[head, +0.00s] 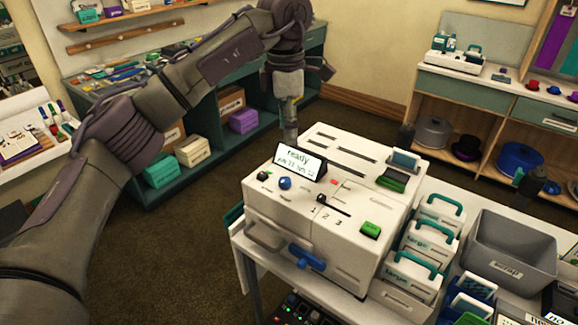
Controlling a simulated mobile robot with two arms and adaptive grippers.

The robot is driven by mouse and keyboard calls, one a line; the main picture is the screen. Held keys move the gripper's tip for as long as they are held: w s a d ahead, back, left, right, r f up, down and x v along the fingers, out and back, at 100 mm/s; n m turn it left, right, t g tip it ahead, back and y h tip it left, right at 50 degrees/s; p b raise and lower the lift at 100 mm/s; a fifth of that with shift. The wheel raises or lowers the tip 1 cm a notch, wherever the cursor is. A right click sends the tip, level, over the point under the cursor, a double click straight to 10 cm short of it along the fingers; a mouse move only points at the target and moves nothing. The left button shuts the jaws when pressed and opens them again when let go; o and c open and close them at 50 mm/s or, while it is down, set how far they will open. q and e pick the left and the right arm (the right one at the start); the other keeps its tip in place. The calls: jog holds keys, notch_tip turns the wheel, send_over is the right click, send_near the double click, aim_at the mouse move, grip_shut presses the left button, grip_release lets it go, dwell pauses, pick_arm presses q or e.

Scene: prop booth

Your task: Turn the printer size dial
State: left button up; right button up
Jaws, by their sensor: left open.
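A black pointer lever (333,204) sits by the marks 1, 2 and 3. I cannot tell from the labels which of these is the size dial. My left gripper (290,132) is open and empty, pointing down beyond the printer's back left corner, behind the display and apart from the controls. Its fingertips are partly unclear. My right gripper is not in view.
A green button (370,230) and a blue handle (306,258) are on the printer. White boxes with teal handles (437,215) and a grey bin (512,250) stand to its right. Shelves (230,105) line the back left. Open floor lies left of the printer.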

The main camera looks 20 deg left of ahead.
aim_at(285, 180)
pick_arm(q)
jog(key=f+p, duration=0.1)
jog(key=f, duration=0.3)
jog(key=f+p, duration=0.1)
jog(key=f, duration=0.3)
jog(key=f+p, duration=0.1)
jog(key=f, duration=0.4)
jog(key=shift+s+a+f, duration=0.1)
jog(key=shift+a, duration=0.3)
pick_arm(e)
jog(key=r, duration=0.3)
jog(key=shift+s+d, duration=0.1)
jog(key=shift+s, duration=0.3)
pick_arm(q)
jog(key=shift+c, duration=0.4)
grip_shut()
